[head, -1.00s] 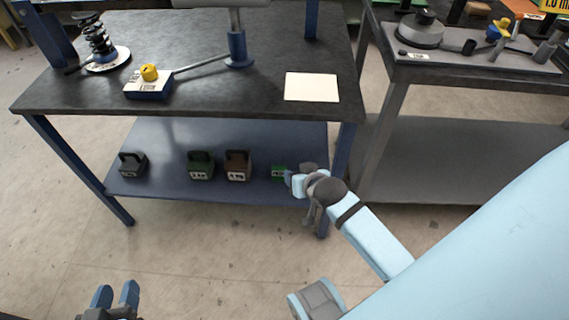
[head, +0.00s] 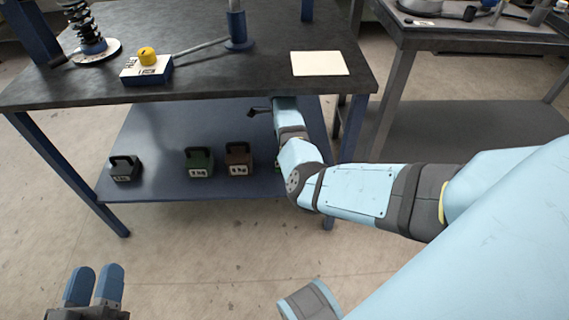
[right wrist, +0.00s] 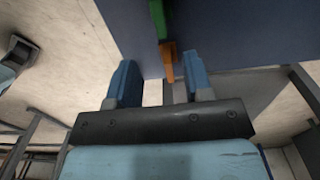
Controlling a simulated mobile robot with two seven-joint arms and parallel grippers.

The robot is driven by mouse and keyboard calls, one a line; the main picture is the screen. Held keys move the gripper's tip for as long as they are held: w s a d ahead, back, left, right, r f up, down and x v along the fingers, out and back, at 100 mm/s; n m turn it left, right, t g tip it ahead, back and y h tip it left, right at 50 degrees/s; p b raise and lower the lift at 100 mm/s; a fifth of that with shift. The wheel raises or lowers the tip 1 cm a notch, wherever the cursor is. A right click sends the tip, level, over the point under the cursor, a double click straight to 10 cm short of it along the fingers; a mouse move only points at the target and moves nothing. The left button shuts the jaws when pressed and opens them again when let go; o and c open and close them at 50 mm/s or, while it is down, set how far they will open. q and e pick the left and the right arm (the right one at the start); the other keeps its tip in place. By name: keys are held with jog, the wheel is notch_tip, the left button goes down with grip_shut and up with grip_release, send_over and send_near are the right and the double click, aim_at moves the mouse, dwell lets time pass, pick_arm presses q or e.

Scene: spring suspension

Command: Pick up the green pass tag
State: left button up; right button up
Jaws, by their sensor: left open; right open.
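In the right wrist view a narrow green piece (right wrist: 158,20), perhaps the pass tag seen edge-on, lies beyond my fingertips against a dark blue surface. An orange piece (right wrist: 167,62) hangs just below it, in line with the gap between my fingers. My right gripper (right wrist: 162,70) is open, with no contact clearly visible. In the head view the right hand is largely hidden by its arm and the tabletop; only a sliver of green (head: 277,163) shows beside the arm at the lower shelf. My left gripper (head: 96,274) is open and empty at lower left, over the floor.
The dark tabletop (head: 220,75) above bears a blue box with a yellow knob (head: 147,68) and a pale sheet (head: 319,63). Another table (head: 450,40) stands at right.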

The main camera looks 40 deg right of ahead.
notch_tip(320, 180, down, 7)
jog(key=b, duration=0.3)
jog(key=shift+d+r, duration=0.1)
jog(key=shift+f, duration=0.45)
notch_tip(320, 180, down, 4)
jog(key=b, duration=0.3)
jog(key=shift+s+f+b, duration=0.1)
jog(key=shift+f+b, duration=0.15)
jog(key=shift+b, duration=0.15)
jog(key=shift+f, duration=0.2)
pick_arm(q)
jog(key=f+m, duration=0.1)
jog(key=w+f+m, duration=0.1)
jog(key=f, duration=0.1)
jog(key=w+a+f+m, duration=0.1)
jog(key=shift+f, duration=0.25)
pick_arm(e)
grip_shut()
